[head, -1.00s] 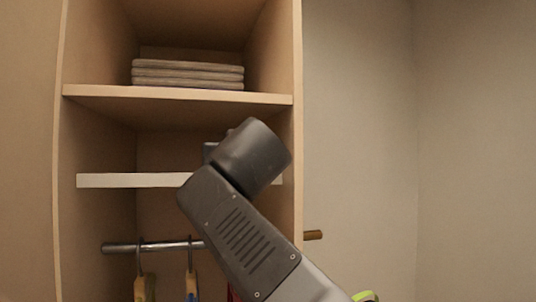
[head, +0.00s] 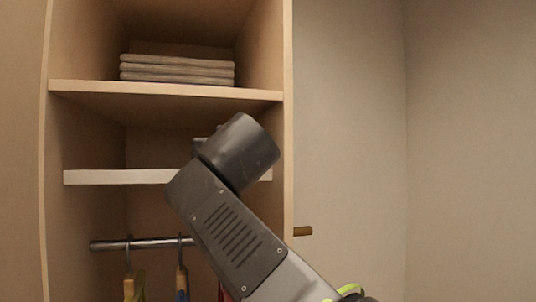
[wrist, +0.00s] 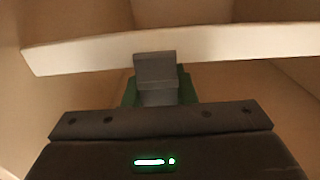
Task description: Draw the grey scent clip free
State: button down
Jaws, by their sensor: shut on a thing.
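The grey scent clip (wrist: 155,70) shows in the wrist view as a small grey block at the edge of a pale shelf (wrist: 235,46). My gripper (wrist: 158,92) is shut on it, with green fingers on both sides of its lower part. The clip's top overlaps the shelf's front edge in the picture; I cannot tell whether they touch. In the head view the same pale shelf (head: 115,177) crosses the cabinet, and my arm's dark wrist hides the clip and most of the gripper.
A wooden shelf (head: 165,91) above holds a stack of folded cloth (head: 177,69). Below the pale shelf, a metal rail (head: 108,245) carries several hangers. The cabinet's right side panel (head: 288,140) stands close to my arm.

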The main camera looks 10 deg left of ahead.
jog(key=shift+r+p, duration=0.5)
jog(key=shift+r, duration=0.35)
